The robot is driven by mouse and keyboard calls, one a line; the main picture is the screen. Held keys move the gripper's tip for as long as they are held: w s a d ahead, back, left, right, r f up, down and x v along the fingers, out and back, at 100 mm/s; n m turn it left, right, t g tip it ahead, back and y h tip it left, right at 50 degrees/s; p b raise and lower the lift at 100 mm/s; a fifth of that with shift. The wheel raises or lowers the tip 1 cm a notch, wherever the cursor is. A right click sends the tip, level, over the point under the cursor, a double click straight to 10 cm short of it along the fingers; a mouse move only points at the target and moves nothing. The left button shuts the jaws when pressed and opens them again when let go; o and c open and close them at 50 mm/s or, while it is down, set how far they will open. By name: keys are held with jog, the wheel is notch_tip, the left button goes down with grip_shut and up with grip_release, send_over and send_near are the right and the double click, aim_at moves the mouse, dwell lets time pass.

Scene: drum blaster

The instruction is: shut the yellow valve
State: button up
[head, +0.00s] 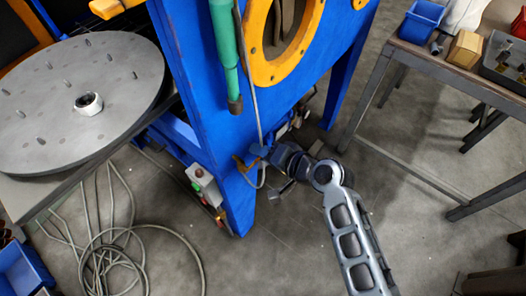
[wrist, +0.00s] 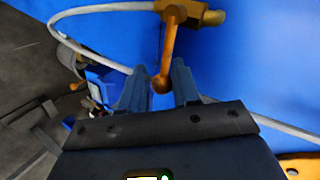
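The yellow valve (wrist: 178,14) is mounted at the blue panel in the wrist view, with a pale hose running from it to the left. Its lever (wrist: 166,50) hangs down and ends in a rounded knob. My gripper (wrist: 160,84) is open, with one blue-grey finger on each side of the knob. Some gap shows around the knob, and I cannot tell whether either finger touches it. In the head view my gripper (head: 262,151) is low against the blue machine, beside the small yellow valve (head: 241,163).
The blue machine frame (head: 190,70) stands close to the gripper. A grey round turntable (head: 70,110) is at left, with coiled cables (head: 105,260) on the floor below. A control box (head: 200,178) sits left of the valve.

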jog(key=v, duration=0.7)
jog(key=shift+s+d+r, duration=0.15)
jog(key=shift+s+d, duration=0.1)
jog(key=shift+d, duration=0.05)
jog(key=s+d+f+t+h, duration=0.1)
jog(key=s+d+t+h, duration=0.15)
jog(key=s+d, duration=0.5)
jog(key=s+d+f+t+h, duration=0.1)
jog(key=s+d+h, duration=0.35)
jog(key=s, duration=0.55)
jog(key=s+d+r+n+t+h, duration=0.1)
jog(key=s+d+r+n+t, duration=0.1)
jog(key=s+r, duration=0.6)
jog(key=s+d+r+n+t+h, duration=0.1)
jog(key=s+d+r+n, duration=0.1)
jog(key=s+r, duration=0.6)
notch_tip(320, 180, up, 2)
jog(key=shift+s+d+r+t, duration=0.15)
jog(key=shift+s+d+t, duration=0.05)
jog(key=shift+s+t, duration=0.2)
